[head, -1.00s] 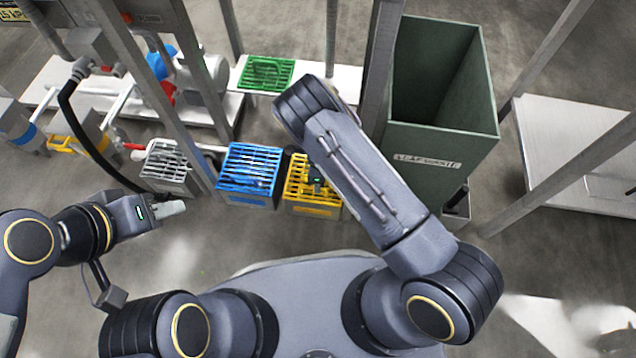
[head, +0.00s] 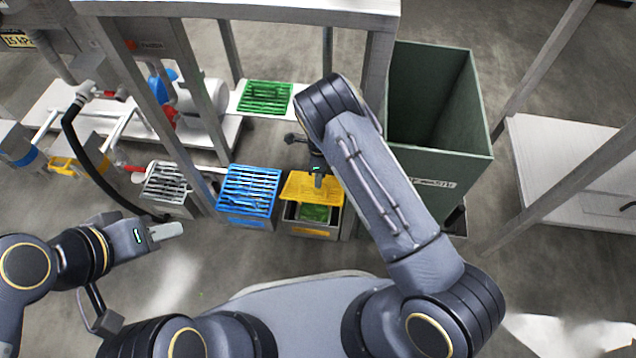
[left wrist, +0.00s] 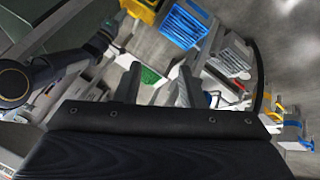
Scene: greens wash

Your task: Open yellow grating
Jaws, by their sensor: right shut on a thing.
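The yellow grating (head: 314,189) is tilted up off its bin (head: 312,231) in the head view, and green leaves (head: 313,213) show inside below it. My right gripper (head: 318,182) is shut on the grating's upper part; the right arm hides some of this area. My left gripper (head: 172,231) is away to the left, in front of the bins and clear of them. In the left wrist view its two fingers (left wrist: 158,85) stand apart with nothing between them.
A blue-grated bin (head: 248,222) stands just left of the yellow one, with a grey-grated bin (head: 168,206) further left. A green grating (head: 267,97) lies on a white surface behind. A tall green bin (head: 440,165) stands to the right.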

